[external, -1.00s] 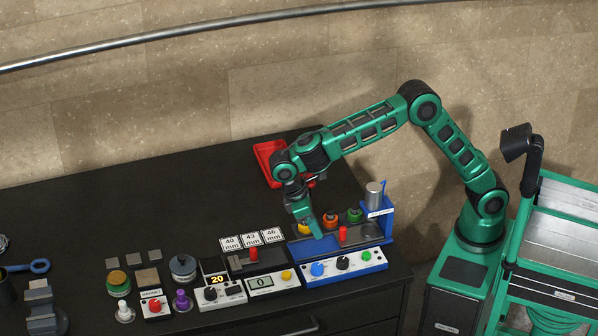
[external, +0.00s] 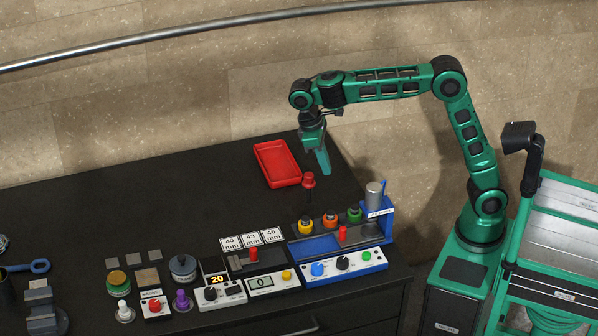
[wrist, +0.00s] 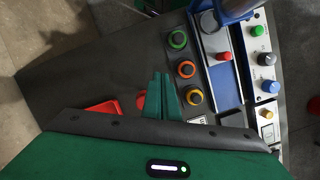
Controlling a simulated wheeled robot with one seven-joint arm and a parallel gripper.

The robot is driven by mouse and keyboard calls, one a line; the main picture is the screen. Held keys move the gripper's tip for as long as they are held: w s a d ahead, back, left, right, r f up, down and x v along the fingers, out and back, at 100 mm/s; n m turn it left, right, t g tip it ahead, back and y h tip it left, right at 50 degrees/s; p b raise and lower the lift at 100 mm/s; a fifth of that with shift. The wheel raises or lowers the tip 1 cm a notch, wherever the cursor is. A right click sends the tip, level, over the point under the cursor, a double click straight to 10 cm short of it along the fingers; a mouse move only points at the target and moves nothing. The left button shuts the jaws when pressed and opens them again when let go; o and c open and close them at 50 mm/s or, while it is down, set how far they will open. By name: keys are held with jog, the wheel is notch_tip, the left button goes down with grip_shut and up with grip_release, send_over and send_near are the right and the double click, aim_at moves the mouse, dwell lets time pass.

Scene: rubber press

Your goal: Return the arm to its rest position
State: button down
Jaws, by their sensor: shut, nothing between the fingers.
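My arm is the green one standing at the right of the black bench. My gripper (external: 325,170) hangs in the air above the bench, fingers pointing down, between the red tray (external: 278,164) and the blue press station (external: 318,246). The fingers are together with nothing between them. In the wrist view the closed green fingertips (wrist: 160,84) show over dark bench top. A red-topped knob on a dark stem (external: 309,181) stands just below and left of the fingertips, apart from them as far as I can tell.
The press station has yellow, orange and green ringed pieces (external: 330,220) and a metal cylinder (external: 374,194). Control boxes, number cards (external: 251,240) and knobs line the bench's front. The left back of the bench is clear. A green cart (external: 570,240) stands at right.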

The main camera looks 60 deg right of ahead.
jog(key=s+d+f+m+t+y, duration=0.15)
jog(key=s+d, duration=0.35)
jog(key=d, duration=0.7)
jog(key=s+d+r+m+g+h, duration=0.1)
jog(key=s+d+m, duration=0.3)
jog(key=d, duration=0.7)
jog(key=s+d+f+m, duration=0.1)
jog(key=s+d+f, duration=0.2)
jog(key=s, duration=0.4)
jog(key=s+d+f+m+t, duration=0.1)
jog(key=s+d+f+m, duration=0.1)
jog(key=s, duration=0.5)
jog(key=s+d+f+m+t+y, duration=0.1)
jog(key=s+d+f, duration=0.3)
jog(key=s+d, duration=0.2)
jog(key=shift+s+d+f, duration=0.15)
jog(key=shift+s+f, duration=0.25)
jog(key=shift+s, duration=0.45)
jog(key=shift+m, duration=0.25)
jog(key=shift+w+f, duration=0.25)
jog(key=shift+w, duration=0.4)
